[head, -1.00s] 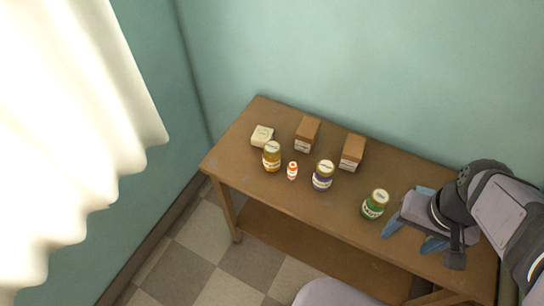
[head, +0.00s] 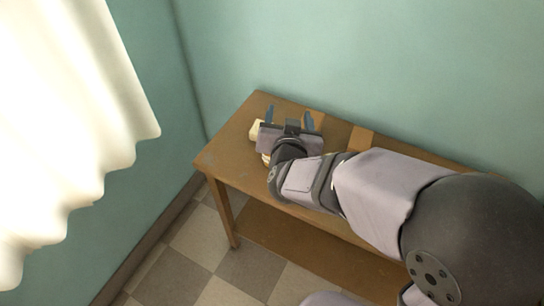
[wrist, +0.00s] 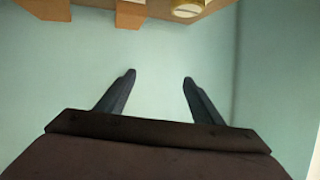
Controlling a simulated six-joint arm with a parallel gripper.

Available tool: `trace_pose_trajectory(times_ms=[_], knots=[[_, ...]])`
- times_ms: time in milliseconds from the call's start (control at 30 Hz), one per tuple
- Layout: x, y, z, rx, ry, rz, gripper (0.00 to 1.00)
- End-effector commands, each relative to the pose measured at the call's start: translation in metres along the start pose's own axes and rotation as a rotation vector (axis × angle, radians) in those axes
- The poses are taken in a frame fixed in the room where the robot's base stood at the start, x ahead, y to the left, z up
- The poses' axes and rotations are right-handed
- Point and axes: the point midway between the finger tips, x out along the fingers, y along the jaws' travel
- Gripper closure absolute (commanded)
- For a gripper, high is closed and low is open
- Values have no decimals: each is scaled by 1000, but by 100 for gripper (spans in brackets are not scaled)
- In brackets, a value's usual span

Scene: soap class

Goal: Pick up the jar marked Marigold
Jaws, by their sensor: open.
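My gripper (head: 290,112) is over the back left of the table, its two fingers apart and pointing toward the wall. In the wrist view my gripper (wrist: 159,76) is open, with only wall between the fingers. No jar label can be read now, so I cannot tell which jar is Marigold. My arm hides the jars in the head view, except perhaps a pale yellow sliver beside my wrist. A cream round-edged thing (wrist: 187,8) is cut off at the top of the wrist view; I cannot tell if it is a jar lid.
Brown boxes (head: 361,138) stand along the back, partly hidden by my arm. The wooden table (head: 218,158) has bare surface at its left end. The green wall (head: 340,60) is close behind.

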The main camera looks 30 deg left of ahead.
Motion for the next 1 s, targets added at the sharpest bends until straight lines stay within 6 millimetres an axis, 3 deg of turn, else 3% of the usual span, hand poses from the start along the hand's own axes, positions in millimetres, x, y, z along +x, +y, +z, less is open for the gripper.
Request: trace_pose_trajectory(times_ms=[33, 100, 467, 800, 1000], knots=[[-2, -15, 11, -17, 47, 8, 39], [-8, -27, 12, -32, 113, 34, 39], [-56, -60, 30, -118, 355, 165, 39], [-25, -45, 104, -116, 347, 167, 39], [-15, -41, 132, -111, 349, 166, 39]])
